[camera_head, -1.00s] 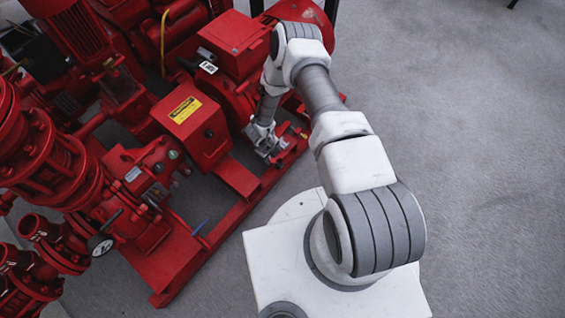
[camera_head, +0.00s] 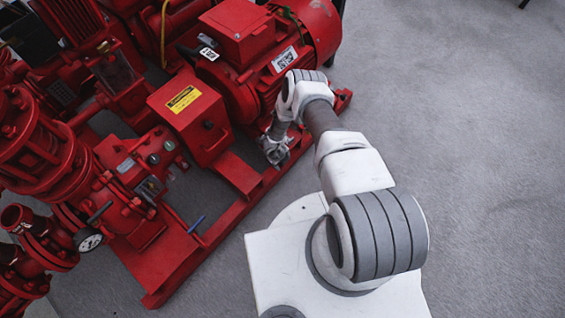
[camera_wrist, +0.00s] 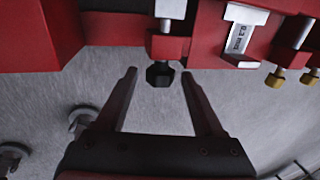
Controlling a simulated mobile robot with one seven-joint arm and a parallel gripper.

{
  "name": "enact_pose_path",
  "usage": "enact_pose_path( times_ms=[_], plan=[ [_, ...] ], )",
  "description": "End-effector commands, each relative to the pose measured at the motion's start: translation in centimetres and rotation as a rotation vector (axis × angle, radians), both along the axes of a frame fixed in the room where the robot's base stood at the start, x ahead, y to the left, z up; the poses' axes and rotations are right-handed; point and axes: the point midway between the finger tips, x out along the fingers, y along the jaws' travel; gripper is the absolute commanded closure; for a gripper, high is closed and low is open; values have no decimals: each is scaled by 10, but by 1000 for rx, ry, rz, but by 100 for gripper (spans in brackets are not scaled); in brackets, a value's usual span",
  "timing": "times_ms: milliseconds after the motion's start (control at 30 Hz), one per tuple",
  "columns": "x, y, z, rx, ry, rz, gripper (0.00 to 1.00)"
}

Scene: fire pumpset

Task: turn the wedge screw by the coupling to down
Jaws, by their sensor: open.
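A black hex-headed screw (camera_wrist: 160,74) hangs below a small red block in the wrist view, with a silver bolt (camera_wrist: 170,9) above it. I take it for the wedge screw; the view does not settle this. My gripper (camera_wrist: 159,78) is open, its two dark fingertips on either side of the black head, with visible gaps. Whether they are level with it in depth I cannot tell. In the head view my gripper (camera_head: 275,152) is at the near rail of the red base frame, below the motor. The screw cannot be made out there.
A tag (camera_wrist: 244,30) marked in mm and brass-tipped screws (camera_wrist: 276,78) are close on the right in the wrist view. In the head view, the red guard box (camera_head: 190,115) stands left of my gripper, the motor (camera_head: 275,55) behind it. Grey floor is clear to the right.

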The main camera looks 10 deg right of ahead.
Motion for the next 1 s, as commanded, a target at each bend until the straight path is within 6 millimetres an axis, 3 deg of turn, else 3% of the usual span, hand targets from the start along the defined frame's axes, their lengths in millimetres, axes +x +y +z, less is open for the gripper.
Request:
enact_pose_path(
  times_ms=[267, 633, 1000],
  plan=[
    [0, 0, 0, 0, 0, 0, 32],
    [0, 0, 0, 0, 0, 0, 99],
    [-1, 1, 0, -21, -13, 3, 100]
  ],
)
